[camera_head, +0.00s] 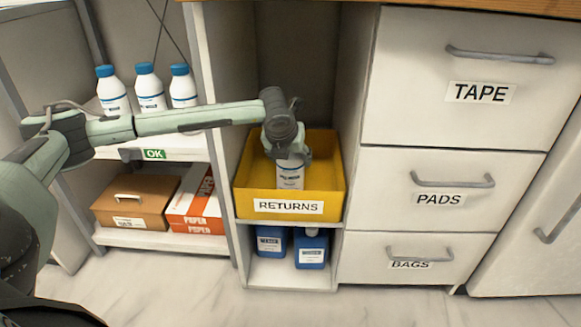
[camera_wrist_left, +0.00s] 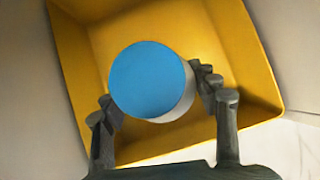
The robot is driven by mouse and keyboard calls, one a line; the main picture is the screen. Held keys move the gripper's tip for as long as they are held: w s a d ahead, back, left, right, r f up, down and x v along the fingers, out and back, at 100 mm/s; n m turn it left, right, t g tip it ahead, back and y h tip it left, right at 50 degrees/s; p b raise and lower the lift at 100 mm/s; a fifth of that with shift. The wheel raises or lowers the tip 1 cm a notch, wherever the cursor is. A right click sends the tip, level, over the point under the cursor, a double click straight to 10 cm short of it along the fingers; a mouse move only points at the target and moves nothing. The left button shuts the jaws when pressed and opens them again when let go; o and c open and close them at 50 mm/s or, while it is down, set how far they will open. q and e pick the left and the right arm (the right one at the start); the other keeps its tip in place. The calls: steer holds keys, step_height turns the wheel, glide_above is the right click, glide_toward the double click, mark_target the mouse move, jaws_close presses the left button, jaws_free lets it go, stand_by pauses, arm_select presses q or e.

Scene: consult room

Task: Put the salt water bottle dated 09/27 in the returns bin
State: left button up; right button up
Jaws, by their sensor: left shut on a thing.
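My left gripper (camera_head: 288,150) is shut on a white bottle (camera_head: 290,174) with a printed label. The label is too small to read. The bottle's blue cap (camera_wrist_left: 150,80) shows between the fingers of the left gripper (camera_wrist_left: 165,113) in the left wrist view. The bottle is upright, inside the opening of the yellow returns bin (camera_head: 288,207), labelled RETURNS; the bin's yellow walls also surround it in the left wrist view (camera_wrist_left: 80,50). I cannot tell whether the bottle touches the bin floor. My right gripper is not in view.
Three similar blue-capped bottles (camera_head: 148,88) stand on the shelf marked OK (camera_head: 154,154) at left. Below are a brown box (camera_head: 135,200) and a paper box (camera_head: 197,205). Blue containers (camera_head: 310,250) stand under the bin. Drawers (camera_head: 450,90) flank the right; cubby walls closely flank the bin.

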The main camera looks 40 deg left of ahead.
arm_select(q)
step_height(320, 180, down, 2)
steer(key=o, duration=1.7)
